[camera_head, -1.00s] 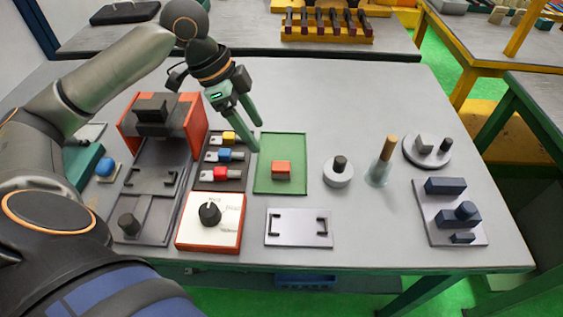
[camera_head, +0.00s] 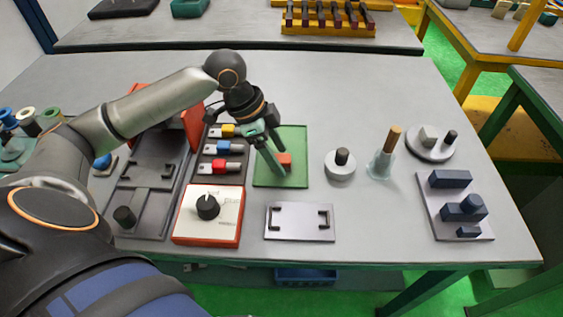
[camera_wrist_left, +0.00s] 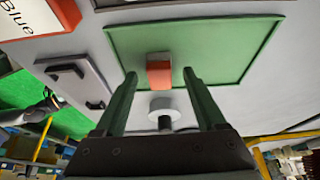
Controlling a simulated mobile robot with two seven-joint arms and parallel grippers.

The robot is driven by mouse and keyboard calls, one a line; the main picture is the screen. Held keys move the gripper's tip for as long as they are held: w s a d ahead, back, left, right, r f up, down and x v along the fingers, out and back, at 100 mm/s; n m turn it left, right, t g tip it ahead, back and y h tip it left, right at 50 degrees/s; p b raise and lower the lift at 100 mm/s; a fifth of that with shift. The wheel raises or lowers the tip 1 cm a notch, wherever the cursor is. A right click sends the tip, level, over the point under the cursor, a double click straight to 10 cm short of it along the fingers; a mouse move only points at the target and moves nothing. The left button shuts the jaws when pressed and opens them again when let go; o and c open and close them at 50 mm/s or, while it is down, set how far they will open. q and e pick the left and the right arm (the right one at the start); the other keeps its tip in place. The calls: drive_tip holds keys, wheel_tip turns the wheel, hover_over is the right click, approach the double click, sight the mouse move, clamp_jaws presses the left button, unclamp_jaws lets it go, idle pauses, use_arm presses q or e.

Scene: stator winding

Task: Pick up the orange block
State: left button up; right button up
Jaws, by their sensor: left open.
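The orange block (camera_head: 285,160) sits on the green mat (camera_head: 294,138), towards its middle right. My left gripper (camera_head: 279,162) is over the mat at the block, and one finger partly covers the block in the head view. In the left wrist view the orange block (camera_wrist_left: 159,72) shows between and beyond the tips of the two green fingers (camera_wrist_left: 160,80), which are apart. I cannot tell whether the fingers touch the block. My right gripper is not in view.
Left of the mat are a panel with yellow, blue and red plugs (camera_head: 218,165) and a white-and-orange dial box (camera_head: 208,215). A grey plate with handles (camera_head: 300,222) lies in front. A round grey piece (camera_head: 340,164) stands to the right.

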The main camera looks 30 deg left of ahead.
use_arm(q)
drive_tip(key=shift+d+f, duration=0.1)
drive_tip(key=shift+f, duration=0.2)
drive_tip(key=shift+c, duration=0.4)
clamp_jaws()
drive_tip(key=shift+r, duration=0.1)
